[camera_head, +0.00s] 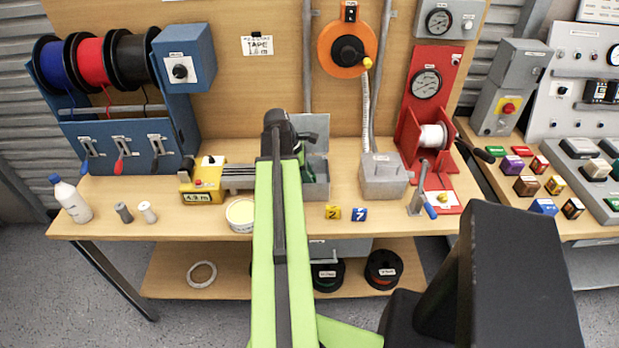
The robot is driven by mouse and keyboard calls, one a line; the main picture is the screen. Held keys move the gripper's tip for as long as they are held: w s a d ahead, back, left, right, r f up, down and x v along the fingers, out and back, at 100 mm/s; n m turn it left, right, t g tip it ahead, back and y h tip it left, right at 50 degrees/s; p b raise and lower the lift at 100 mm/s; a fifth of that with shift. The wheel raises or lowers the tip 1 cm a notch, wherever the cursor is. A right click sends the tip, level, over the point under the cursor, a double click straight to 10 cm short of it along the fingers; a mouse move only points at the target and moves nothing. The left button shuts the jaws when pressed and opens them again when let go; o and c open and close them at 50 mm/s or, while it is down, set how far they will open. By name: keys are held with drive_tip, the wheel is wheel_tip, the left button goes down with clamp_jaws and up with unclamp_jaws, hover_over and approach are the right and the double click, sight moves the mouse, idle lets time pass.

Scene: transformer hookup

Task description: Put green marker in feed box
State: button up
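My green arm reaches forward over the wooden bench, and its dark end with my gripper (278,128) is above the middle of the bench. The fingers are hidden, so I cannot tell open from shut. Just right of it, behind my arm, a grey box (319,188) stands with its lid up. Something green (307,172) shows at this box, partly hidden; I cannot tell if it is a marker. I cannot read a feed box label on any box. A yellow marker (333,212) and a blue marker (358,214) with numbers lie at the front edge.
A closed grey box (383,178) and a red spool stand (425,140) are to the right. A yellow machine (205,182), white tub (240,214) and bottle (70,199) are left. Several coloured blocks (527,186) lie on the right bench.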

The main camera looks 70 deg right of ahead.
drive_tip(key=p+v, duration=1.1)
drive_tip(key=v, duration=0.1)
drive_tip(key=shift+r, duration=0.15)
